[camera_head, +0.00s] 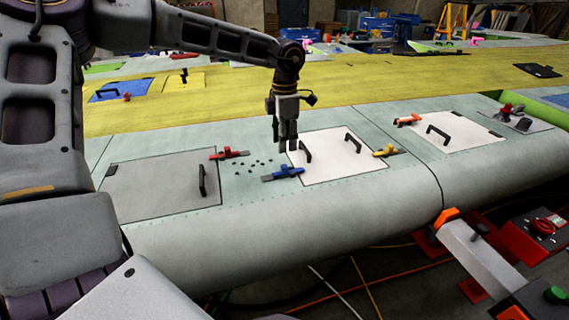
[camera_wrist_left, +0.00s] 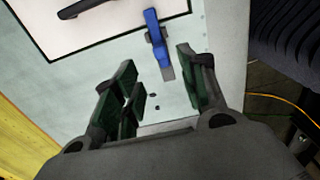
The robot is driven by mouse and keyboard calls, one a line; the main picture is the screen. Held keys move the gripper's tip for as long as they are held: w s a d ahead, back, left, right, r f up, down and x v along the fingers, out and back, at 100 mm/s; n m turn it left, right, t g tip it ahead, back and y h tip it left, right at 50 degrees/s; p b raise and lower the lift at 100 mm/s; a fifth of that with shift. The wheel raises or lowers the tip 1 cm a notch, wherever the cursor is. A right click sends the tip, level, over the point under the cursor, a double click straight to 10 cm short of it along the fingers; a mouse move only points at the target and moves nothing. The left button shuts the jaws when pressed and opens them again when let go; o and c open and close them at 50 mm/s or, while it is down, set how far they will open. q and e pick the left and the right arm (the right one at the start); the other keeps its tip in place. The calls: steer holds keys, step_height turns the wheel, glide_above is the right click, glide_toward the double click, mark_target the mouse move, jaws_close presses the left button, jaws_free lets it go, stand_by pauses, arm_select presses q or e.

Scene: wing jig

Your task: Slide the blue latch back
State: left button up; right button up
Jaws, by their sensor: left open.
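The blue latch (camera_head: 285,172) lies on the pale green wing skin at the left edge of the white panel (camera_head: 335,165). In the left wrist view the blue latch (camera_wrist_left: 154,30) has a blue handle on a grey strip, and its blue end reaches the border of the white panel (camera_wrist_left: 95,20). My left gripper (camera_head: 288,147) points down above the skin, close to the latch in the head view. In the left wrist view my left gripper (camera_wrist_left: 158,72) is open and empty, with the latch ahead of the gap between its fingers. My right gripper is not in view.
A red latch (camera_head: 230,154) sits by the grey panel (camera_head: 160,188), and a yellow latch (camera_head: 387,151) at the white panel's right edge. Black handles rise from the panels, including one (camera_head: 305,152) beside my gripper. An orange latch (camera_head: 408,120) is farther right.

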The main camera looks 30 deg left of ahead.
mark_target(285, 166)
arm_select(q)
steer(key=shift+f+p, duration=0.65)
steer(key=shift+f, duration=4.05)
jaws_close()
